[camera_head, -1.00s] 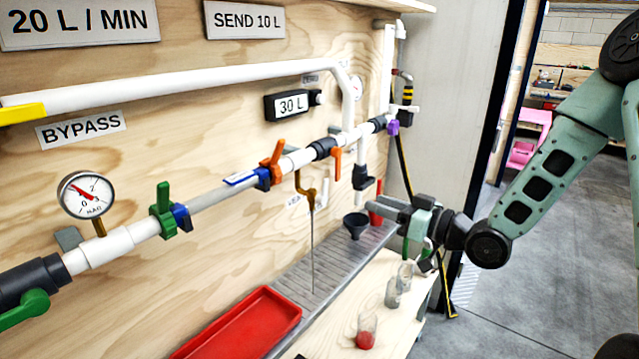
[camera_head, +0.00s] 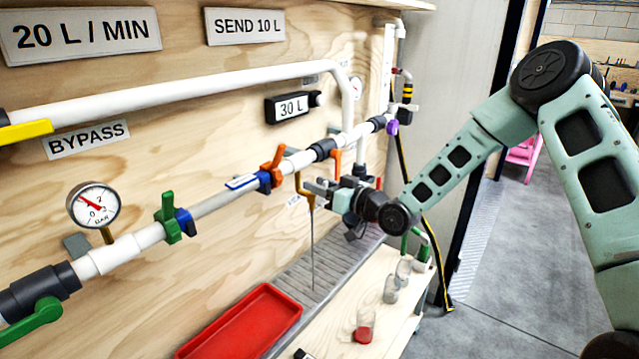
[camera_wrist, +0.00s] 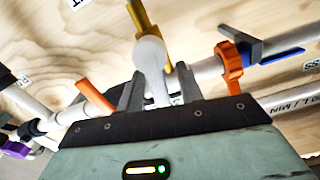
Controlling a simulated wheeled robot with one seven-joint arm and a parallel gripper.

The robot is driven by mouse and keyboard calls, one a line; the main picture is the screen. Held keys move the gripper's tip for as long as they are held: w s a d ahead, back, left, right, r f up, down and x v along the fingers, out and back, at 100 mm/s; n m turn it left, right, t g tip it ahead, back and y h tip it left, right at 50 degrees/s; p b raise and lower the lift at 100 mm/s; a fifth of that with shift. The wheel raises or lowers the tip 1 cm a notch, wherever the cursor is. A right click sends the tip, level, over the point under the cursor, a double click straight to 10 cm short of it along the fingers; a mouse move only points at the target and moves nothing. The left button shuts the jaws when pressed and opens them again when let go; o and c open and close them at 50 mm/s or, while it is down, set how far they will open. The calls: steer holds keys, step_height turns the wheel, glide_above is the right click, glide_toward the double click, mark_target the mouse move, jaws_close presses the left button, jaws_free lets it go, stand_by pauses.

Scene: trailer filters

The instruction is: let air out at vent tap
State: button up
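The brass vent tap (camera_head: 304,190) hangs below the white pipe line, left of my gripper. A thin line runs down from it to the drain tray; I cannot tell if it is water or tube. In the wrist view its brass body (camera_wrist: 183,80) lies behind a pale rounded lever (camera_wrist: 152,58). My gripper (camera_head: 318,188) is at the tap, pointing left at the panel. In the wrist view my gripper (camera_wrist: 158,92) has its two dark fingers apart, one on each side of the lever. I cannot tell whether they touch it.
An orange valve handle (camera_head: 274,166) is close left of the tap, and another orange lever (camera_head: 337,160) is close right. A red tray (camera_head: 245,325) and several glass jars stand below. A pressure gauge (camera_head: 94,205) and green valve (camera_head: 168,217) are further left.

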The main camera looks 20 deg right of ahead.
steer(key=shift+w+a, duration=0.1)
jaws_close()
stand_by(0.3)
steer(key=shift+w+d+f+m+b, duration=0.3)
steer(key=shift+d+f+m+b, duration=0.25)
steer(key=shift+m, duration=2.1)
steer(key=shift+w+d+f+m+b, duration=0.3)
steer(key=shift+f+m, duration=0.4)
steer(key=shift+m, duration=2)
steer(key=shift+w+d+f+m+b, duration=0.4)
steer(key=shift+f+m, duration=0.25)
steer(key=shift+m, duration=2)
steer(key=shift+s, duration=0.15)
jaws_free()
